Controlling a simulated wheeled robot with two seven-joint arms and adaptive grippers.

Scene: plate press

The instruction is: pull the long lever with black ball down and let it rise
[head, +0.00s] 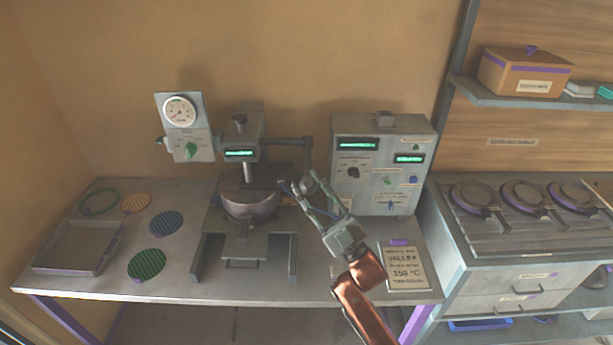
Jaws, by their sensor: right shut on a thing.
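The plate press (248,150) stands at the middle of the table, with a round metal bowl-like part under its ram. The long lever (308,155) comes out of the right side of the press head and hangs down at its outer end. Its dark ball (308,183) is at the lower end, partly hidden between my fingers. My right gripper (308,187) reaches up from the lower right and is shut on the ball, just right of the bowl. My left gripper is out of view.
A control box (383,160) with green displays stands close to the right of the gripper. A tray (78,248) and several coloured discs lie on the left of the table (185,292).

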